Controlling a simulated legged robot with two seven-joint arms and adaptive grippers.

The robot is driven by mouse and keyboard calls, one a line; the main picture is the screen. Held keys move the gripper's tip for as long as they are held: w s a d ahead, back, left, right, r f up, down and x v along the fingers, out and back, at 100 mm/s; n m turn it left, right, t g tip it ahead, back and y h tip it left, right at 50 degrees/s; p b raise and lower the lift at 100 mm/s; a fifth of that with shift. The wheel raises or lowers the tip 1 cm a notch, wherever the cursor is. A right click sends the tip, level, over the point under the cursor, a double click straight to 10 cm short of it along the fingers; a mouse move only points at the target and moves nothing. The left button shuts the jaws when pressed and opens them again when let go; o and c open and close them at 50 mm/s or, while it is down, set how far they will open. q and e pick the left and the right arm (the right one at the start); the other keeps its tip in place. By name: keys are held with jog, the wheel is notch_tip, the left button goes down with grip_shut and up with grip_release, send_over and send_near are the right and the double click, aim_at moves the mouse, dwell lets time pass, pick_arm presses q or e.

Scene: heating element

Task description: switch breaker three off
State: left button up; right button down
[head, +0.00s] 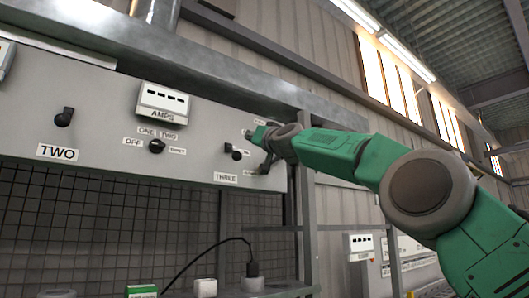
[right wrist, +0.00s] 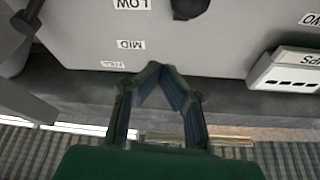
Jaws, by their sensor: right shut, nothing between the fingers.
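The grey panel (head: 100,120) carries a black breaker knob (head: 235,152) above the THREE label (head: 226,177). A black knob, apparently the same one, shows at the top edge of the right wrist view (right wrist: 190,6), cut off by the frame. My right gripper (head: 260,134) is in front of the panel's right end, up and to the right of that knob. In the right wrist view its fingertips (right wrist: 153,72) meet, with nothing between them, near the MID and FULL labels, apart from the knob. My left gripper is not in view.
A breaker knob (head: 64,117) above TWO, an AMPS meter (head: 163,103) and a selector knob (head: 157,146) sit further left. A metal beam (head: 220,75) runs above the panel.

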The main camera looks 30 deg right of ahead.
jog(key=s+a+f+b, duration=0.1)
jog(key=s+f+b, duration=0.5)
jog(key=shift+a+f, duration=0.2)
dwell(0.6)
